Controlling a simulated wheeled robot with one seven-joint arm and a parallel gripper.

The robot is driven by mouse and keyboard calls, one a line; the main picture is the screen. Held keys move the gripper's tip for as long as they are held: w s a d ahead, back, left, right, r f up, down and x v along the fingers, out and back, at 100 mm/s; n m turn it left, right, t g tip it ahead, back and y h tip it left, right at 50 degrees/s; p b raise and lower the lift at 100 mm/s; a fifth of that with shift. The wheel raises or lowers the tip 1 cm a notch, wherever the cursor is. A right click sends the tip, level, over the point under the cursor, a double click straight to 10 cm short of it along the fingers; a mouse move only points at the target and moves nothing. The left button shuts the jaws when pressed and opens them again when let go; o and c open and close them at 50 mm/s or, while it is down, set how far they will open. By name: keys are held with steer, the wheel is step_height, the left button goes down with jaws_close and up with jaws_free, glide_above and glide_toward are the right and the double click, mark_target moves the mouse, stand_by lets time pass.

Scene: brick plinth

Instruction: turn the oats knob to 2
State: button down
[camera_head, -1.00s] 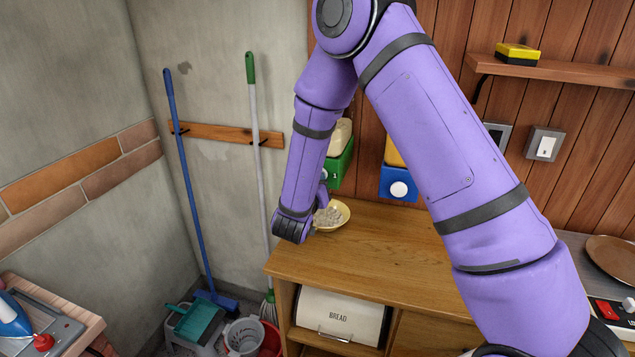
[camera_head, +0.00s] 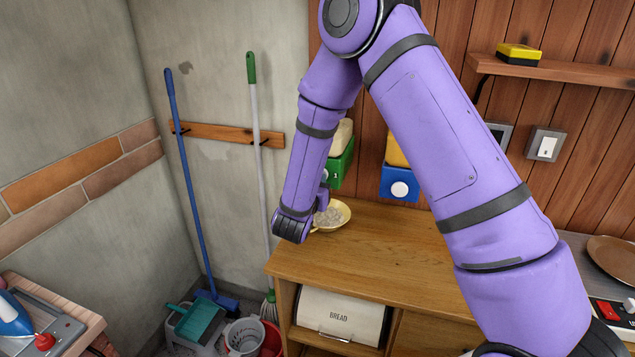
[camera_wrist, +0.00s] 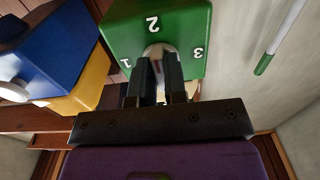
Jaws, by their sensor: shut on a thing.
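A green dispenser (camera_head: 338,167) hangs on the wall above the counter, partly behind my forearm. Its front shows large in the wrist view (camera_wrist: 185,20), with the white numbers 1, 2 and 3 around a white knob (camera_wrist: 158,47). My gripper (camera_wrist: 158,62) is shut on this knob, one dark finger on each side, below the 2. The fingers hide most of the knob, and I cannot tell exactly where it points. No oats label is visible. A yellow bowl (camera_head: 345,211) with pale flakes stands on the counter below.
A blue dispenser (camera_head: 393,185) with a white knob hangs to the right of the green one, close by. A wooden counter (camera_head: 400,240) lies below, mostly clear.

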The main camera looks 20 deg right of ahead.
steer(key=c, duration=1.2)
jaws_free()
steer(key=shift+o, duration=0.2)
steer(key=v, duration=1.1)
steer(key=s+d+r+g+h, duration=0.3)
steer(key=s+d+r+g, duration=0.9)
steer(key=d+r, duration=0.35)
steer(key=s+a+r+n+t+y, duration=0.1)
steer(key=s+r+n+y, duration=0.2)
steer(key=s+y, duration=0.3)
steer(key=s+a+r+n+t+y, duration=0.1)
steer(key=s+r+n+y, duration=0.3)
steer(key=s, duration=0.6)
steer(key=shift+s+r+t+y, duration=0.35)
steer(key=shift+r+y, duration=0.6)
steer(key=shift+y, duration=0.85)
